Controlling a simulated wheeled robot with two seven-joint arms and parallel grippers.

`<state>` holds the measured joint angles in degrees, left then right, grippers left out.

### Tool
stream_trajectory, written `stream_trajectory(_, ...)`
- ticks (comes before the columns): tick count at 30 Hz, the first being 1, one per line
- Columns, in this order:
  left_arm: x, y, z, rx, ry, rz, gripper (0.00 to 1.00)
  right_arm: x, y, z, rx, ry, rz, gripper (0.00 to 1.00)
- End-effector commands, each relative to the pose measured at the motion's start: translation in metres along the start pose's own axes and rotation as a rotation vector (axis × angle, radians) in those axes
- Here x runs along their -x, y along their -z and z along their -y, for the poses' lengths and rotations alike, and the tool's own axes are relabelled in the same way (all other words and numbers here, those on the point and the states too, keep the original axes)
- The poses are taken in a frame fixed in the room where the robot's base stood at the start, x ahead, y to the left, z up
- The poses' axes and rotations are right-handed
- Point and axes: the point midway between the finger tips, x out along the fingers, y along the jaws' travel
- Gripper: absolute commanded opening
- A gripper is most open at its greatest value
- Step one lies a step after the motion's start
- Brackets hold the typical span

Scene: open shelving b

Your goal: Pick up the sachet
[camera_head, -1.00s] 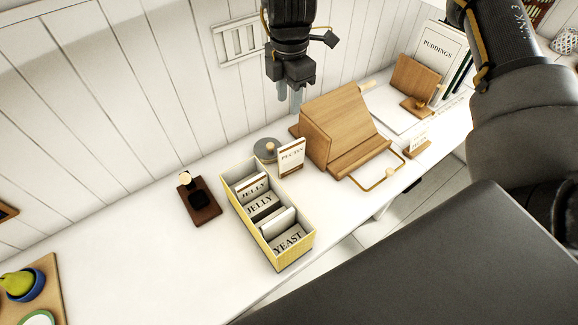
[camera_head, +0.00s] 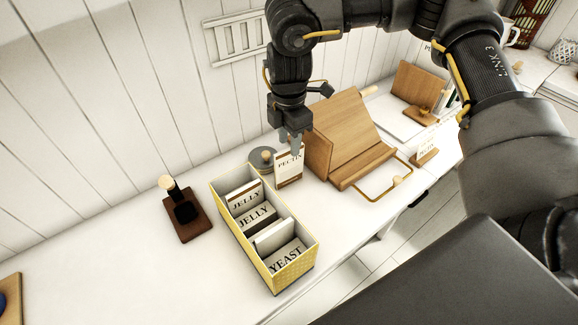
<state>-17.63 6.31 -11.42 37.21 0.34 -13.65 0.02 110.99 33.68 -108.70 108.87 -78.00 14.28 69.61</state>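A white sachet marked PECTIN (camera_head: 288,167) with a brown lower edge stands upright on the white counter, just behind the yellow box. My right gripper (camera_head: 290,142) points down at the sachet's top edge. Its two fingers look apart and overlap the top of the sachet in the picture. I cannot tell whether they touch it. Several more sachets, marked JELLY (camera_head: 254,217) and YEAST (camera_head: 287,257), stand in the yellow patterned box (camera_head: 291,274). My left gripper is not in view.
A wooden book stand (camera_head: 340,135) with a brass rail is close right of the gripper. A grey round lid (camera_head: 262,158) lies behind the box. A dark wooden stamp stand (camera_head: 188,222) is to the left. The counter's left part is mostly clear.

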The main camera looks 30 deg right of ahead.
Motion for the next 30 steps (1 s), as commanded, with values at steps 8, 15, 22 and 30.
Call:
stream_trajectory(8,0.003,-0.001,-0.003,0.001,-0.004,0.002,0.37,-0.010,0.000,0.001,0.001,0.001,0.000,0.37)
stream_trajectory(15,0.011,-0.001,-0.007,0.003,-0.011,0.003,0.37,-0.045,0.001,0.002,-0.001,0.003,0.001,0.37)
stream_trajectory(22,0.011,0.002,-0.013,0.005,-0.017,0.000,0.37,-0.058,0.001,0.001,-0.001,0.000,0.001,0.37)
stream_trajectory(30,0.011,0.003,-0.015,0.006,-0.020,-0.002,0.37,-0.057,0.001,0.001,-0.001,0.000,0.001,0.22)
